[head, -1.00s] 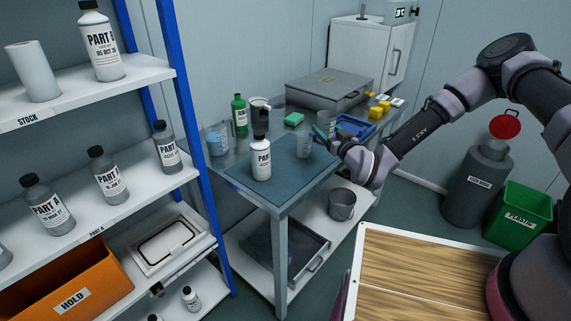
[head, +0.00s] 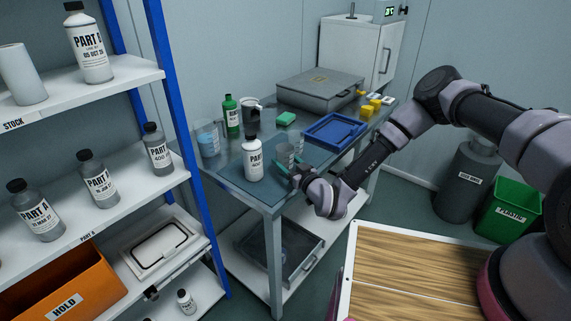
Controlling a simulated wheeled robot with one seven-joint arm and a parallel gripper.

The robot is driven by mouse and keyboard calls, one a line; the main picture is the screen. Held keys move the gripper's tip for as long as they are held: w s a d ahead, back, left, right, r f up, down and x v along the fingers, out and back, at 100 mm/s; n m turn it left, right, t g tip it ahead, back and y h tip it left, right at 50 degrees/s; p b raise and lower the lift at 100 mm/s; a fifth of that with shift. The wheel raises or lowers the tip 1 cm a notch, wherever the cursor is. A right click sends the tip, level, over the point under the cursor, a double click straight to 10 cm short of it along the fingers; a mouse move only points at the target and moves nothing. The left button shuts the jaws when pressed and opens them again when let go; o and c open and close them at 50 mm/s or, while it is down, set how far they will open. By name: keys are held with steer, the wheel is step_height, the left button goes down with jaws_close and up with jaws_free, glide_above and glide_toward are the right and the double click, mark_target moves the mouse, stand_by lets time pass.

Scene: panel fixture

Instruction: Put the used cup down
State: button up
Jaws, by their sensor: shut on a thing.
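My gripper (head: 284,164) is at the front right of the dark mat (head: 232,172) on the steel table. It is shut on a clear, greyish cup (head: 284,152), which looks upright. I cannot tell whether its base touches the mat. Another clear cup (head: 298,139) stands just behind it and is partly covered by it. The white bottle with a PART label (head: 253,160) stands on the mat just left of the held cup. The frames do not show which cup is the used one.
A clear beaker (head: 208,140), green bottle (head: 232,116), dark-and-white mug (head: 251,112) and green sponge (head: 286,119) stand behind the mat. A blue tray (head: 335,131) lies to the right. Shelves (head: 90,205) with bottles are at left. The mat's left front is clear.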

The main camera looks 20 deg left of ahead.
steer(key=shift+f, duration=0.5)
steer(key=shift+f, duration=0.15)
steer(key=o, duration=1.5)
